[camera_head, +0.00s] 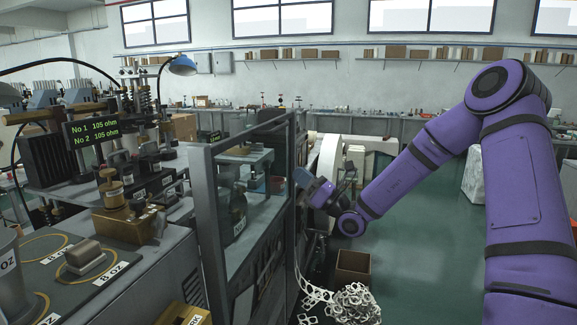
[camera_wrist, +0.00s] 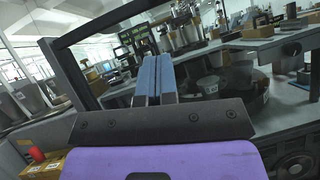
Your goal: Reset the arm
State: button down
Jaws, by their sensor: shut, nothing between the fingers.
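My purple arm reaches in from the right in the head view and bends down to the left. My gripper (camera_head: 304,178) is small there, beside the right end of the grey machine with the framed window (camera_head: 232,190). In the wrist view my gripper (camera_wrist: 155,62) shows two blue-grey fingers lying side by side, shut and empty. Beyond the fingertips the wrist view shows the machine's dark frame and a table with equipment. I cannot tell from these views how much clearance there is between gripper and frame.
A cardboard box (camera_head: 353,266) and a heap of white scrap rings (camera_head: 354,303) lie on the floor below my forearm. A bench with a display (camera_head: 93,131) and a brass-coloured fixture (camera_head: 128,222) stands at left. The green floor (camera_head: 425,245) is clear at centre right.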

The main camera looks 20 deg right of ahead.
jog(key=s+a+n+g+h, duration=0.2)
jog(key=s+a+n+g, duration=0.4)
jog(key=s+n+g, duration=0.4)
jog(key=s+a+n+g+h, duration=0.3)
jog(key=s+a+n+g, duration=0.3)
jog(key=s+n+g, duration=0.35)
jog(key=s+d+r+n+t+h, duration=0.3)
jog(key=s+d+n+h, duration=0.2)
jog(key=s, duration=0.4)
jog(key=s+d+r+n+t+h, duration=0.4)
jog(key=s+d+h, duration=0.3)
jog(key=s+d, duration=0.2)
jog(key=shift+d+r+n, duration=0.15)
jog(key=shift+n, duration=0.4)
jog(key=shift+t, duration=0.25)
